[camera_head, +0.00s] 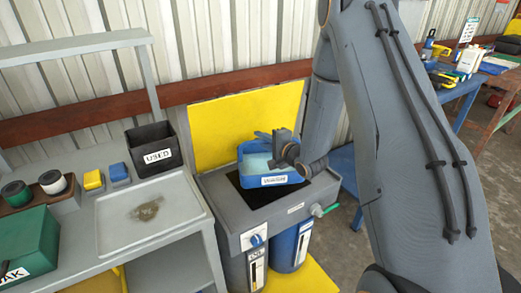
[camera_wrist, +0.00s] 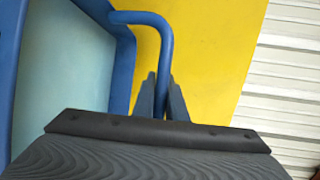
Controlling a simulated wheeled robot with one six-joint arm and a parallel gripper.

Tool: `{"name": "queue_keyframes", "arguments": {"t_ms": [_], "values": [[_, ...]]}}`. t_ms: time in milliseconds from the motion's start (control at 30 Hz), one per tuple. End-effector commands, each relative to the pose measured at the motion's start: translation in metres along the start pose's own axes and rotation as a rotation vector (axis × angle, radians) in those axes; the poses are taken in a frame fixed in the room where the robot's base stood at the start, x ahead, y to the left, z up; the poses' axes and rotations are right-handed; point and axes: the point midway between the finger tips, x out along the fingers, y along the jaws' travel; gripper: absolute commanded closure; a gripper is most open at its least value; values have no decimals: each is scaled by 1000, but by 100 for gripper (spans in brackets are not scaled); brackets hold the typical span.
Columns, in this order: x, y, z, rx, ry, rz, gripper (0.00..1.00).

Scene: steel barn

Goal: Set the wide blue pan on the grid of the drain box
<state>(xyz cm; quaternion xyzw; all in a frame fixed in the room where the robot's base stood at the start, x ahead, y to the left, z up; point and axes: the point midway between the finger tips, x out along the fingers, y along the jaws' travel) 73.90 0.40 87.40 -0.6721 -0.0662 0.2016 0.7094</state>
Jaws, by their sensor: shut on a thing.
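The wide blue pan (camera_head: 274,180) has light blue liquid or a pale inside and a white label on its front. It is over the dark grid (camera_head: 246,191) of the grey drain box (camera_head: 231,222). I cannot tell whether it touches the grid. My gripper (camera_head: 282,148) is at the pan's back right. In the wrist view my gripper (camera_wrist: 160,95) is shut on the blue looped handle of the pan (camera_wrist: 122,70), with a dark finger on each side. The pan hides much of the grid.
A yellow panel (camera_head: 220,122) stands behind the drain box. A green-handled tap (camera_head: 323,210) sticks out at its front right. A bench on the left holds a black USED bin (camera_head: 152,150) and a stained tray (camera_head: 150,213).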

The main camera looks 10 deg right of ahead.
Motion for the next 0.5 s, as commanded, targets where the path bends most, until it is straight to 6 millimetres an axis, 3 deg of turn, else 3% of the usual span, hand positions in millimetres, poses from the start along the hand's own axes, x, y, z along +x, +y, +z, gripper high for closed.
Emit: {"name": "queue_keyframes", "arguments": {"t_ms": [367,500], "values": [[4,20,-2,-1,-1,-2,100],[6,37,-3,0,-1,0,100]]}}
